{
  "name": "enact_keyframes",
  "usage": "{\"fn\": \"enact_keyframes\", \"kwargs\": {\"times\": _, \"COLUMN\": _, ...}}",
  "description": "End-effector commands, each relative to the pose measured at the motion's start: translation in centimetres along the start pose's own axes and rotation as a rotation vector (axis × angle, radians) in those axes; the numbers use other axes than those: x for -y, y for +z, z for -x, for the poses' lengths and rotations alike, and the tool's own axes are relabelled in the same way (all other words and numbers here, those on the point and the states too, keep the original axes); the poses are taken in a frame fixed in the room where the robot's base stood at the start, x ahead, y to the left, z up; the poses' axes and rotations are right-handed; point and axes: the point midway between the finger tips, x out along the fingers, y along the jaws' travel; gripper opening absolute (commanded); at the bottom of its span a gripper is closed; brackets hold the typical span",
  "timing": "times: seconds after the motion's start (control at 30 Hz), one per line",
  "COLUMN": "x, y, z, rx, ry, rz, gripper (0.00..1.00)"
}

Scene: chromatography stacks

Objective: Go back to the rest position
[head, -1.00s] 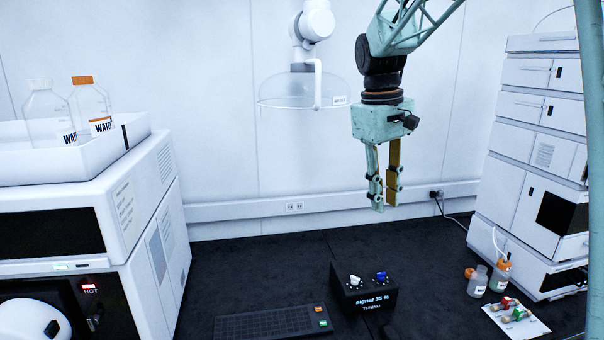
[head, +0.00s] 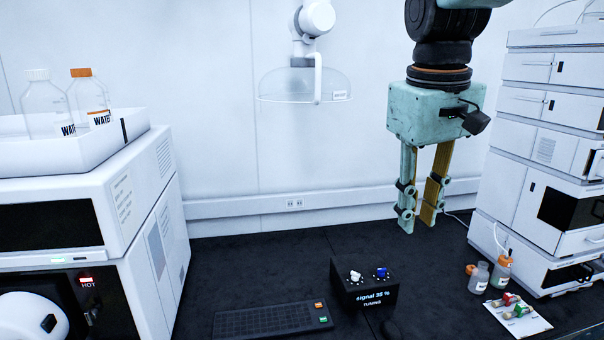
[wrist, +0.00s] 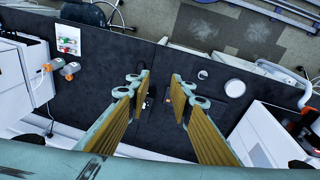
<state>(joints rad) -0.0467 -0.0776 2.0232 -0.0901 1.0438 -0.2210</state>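My gripper (head: 418,222) hangs pointing down in the air above the black bench, at the right of centre in the head view. Its two fingers are apart and nothing is between them. In the wrist view my gripper (wrist: 160,88) also shows open and empty, with the bench far below. The tuning box (head: 364,290), with a white and a blue knob and a display reading "signal 35 %", stands on the bench below and to the left of my gripper. In the wrist view the fingers partly hide it.
A white instrument stack (head: 525,150) stands at the right, close to my gripper. Two small bottles (head: 479,278) and a white card with vials (head: 517,316) are in front of it. A keyboard (head: 270,319) lies left of the box. A white instrument (head: 150,225) with bottles on top stands left.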

Motion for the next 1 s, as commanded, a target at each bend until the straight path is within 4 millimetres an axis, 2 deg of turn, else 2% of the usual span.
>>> {"fn": "enact_keyframes", "kwargs": {"times": 0.47, "x": 2.5, "y": 8.3, "z": 0.3, "rx": -0.064, "ry": -0.008, "rz": -0.099, "gripper": 0.2}}
{"fn": "enact_keyframes", "kwargs": {"times": 1.0, "x": 5.6, "y": 17.4, "z": -1.2, "rx": -0.131, "ry": -0.022, "rz": -0.21, "gripper": 0.2}}
